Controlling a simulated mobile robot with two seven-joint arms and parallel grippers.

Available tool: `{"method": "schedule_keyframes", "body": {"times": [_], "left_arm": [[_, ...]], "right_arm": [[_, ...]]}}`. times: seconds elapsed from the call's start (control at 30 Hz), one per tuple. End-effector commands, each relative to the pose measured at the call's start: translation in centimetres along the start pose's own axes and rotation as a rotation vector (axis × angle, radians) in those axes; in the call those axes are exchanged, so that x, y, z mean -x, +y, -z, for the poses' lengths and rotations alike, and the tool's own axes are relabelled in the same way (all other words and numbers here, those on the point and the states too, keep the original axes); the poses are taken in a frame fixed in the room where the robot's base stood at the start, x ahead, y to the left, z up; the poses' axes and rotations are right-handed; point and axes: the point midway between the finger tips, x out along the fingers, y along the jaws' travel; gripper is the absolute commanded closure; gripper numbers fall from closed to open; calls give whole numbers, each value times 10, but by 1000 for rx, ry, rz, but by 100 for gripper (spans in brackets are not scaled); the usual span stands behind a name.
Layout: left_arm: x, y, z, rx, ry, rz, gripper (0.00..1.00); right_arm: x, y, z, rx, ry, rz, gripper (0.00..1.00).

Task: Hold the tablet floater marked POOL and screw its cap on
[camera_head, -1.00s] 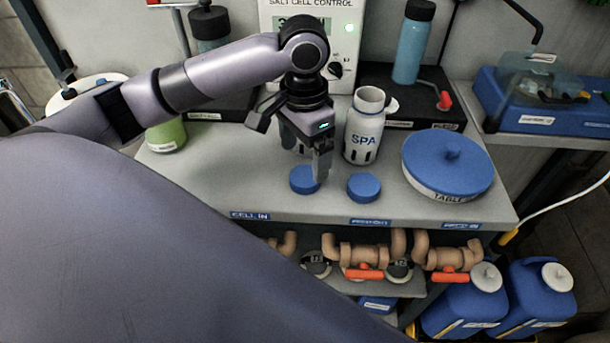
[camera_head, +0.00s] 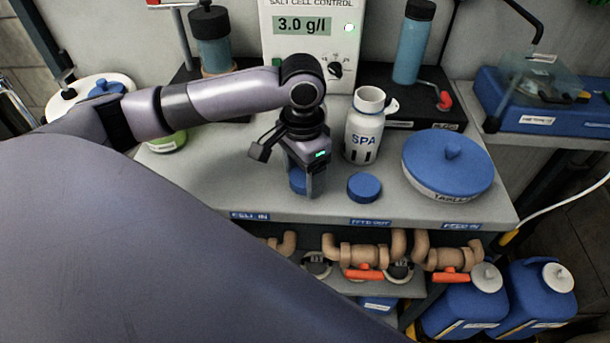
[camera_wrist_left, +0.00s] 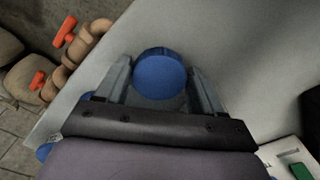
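My left gripper (camera_head: 308,188) points down over a round blue cap (camera_head: 297,181) on the grey bench top, near its front edge. In the left wrist view, this blue cap (camera_wrist_left: 160,76) sits between the two fingers of the left gripper (camera_wrist_left: 163,82), which are apart, with a gap seen on each side. A second blue cap (camera_head: 364,187) lies just to the right. A white floater marked SPA (camera_head: 364,130) stands open-topped behind the caps. No floater marked POOL can be made out. My right gripper is not in view.
A large blue-lidded tablet tub (camera_head: 447,170) stands on the bench at right. The salt cell control box (camera_head: 306,22) is on the back wall. A green-bodied container (camera_head: 168,140) stands at left, partly behind my arm. Pipes with orange handles (camera_head: 364,274) run below the bench.

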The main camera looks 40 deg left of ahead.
Motion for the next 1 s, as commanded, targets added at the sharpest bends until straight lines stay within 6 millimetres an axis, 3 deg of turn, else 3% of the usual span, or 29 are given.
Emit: {"method": "schedule_keyframes", "body": {"times": [0.03,0.1,0.47,0.67,0.83,1.0], "left_arm": [[0,0,0,0,0,0,50],[0,0,0,0,0,0,66],[2,0,0,0,1,0,66],[17,0,1,0,4,0,66],[51,0,2,-1,6,0,66],[106,0,2,-2,10,1,66]], "right_arm": [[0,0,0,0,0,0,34],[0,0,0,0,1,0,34],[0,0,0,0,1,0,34],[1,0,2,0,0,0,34],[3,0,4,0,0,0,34],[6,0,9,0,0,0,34]]}}
